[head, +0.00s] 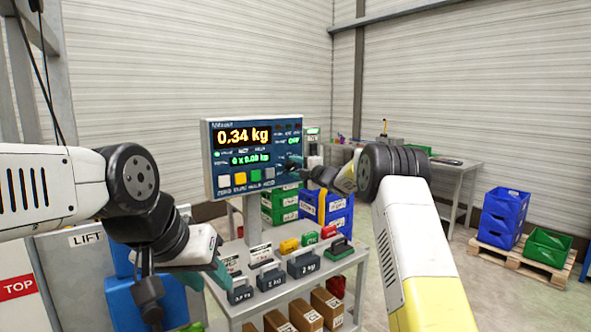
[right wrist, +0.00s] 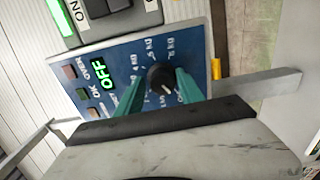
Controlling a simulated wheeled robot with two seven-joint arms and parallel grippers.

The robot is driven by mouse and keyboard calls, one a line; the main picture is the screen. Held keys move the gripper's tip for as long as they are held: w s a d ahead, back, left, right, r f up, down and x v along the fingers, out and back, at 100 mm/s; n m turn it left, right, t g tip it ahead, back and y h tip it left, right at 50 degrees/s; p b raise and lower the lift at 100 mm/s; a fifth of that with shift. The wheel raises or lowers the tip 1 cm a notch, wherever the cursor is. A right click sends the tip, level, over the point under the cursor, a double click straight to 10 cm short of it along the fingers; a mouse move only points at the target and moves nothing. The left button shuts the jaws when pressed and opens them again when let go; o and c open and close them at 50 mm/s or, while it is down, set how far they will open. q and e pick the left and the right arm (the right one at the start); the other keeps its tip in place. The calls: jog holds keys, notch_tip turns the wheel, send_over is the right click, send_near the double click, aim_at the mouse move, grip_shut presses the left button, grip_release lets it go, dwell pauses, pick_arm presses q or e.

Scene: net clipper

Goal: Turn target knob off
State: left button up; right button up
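The black round knob (right wrist: 160,78) with a white pointer mark sits on a blue control panel (right wrist: 120,60). My right gripper (right wrist: 162,84) has one teal finger on each side of the knob, very close to it; I cannot tell whether both fingers press on it. A small green display (right wrist: 104,73) on the panel reads OFF. In the head view the panel (head: 256,186) also shows 0.34 kg, and my right gripper (head: 298,169) is at its right edge, largely covering the knob. My left gripper (head: 222,277) is low at the left, beside the weights; its opening is unclear.
A cart (head: 238,312) below the panel carries several weights, including a dark 2 kg one (head: 303,264), with cardboard boxes (head: 327,308) on a lower shelf. Green and blue bins (head: 340,219) stand behind. Blue crates (head: 503,212) rest on a pallet at right.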

jog(key=shift+w+a, duration=0.1)
jog(key=shift+a, duration=0.05)
jog(key=shift+s+d+f, duration=0.1)
jog(key=shift+s+d, duration=0.1)
jog(key=shift+d, duration=0.05)
jog(key=v, duration=0.7)
jog(key=shift+s, duration=0.15)
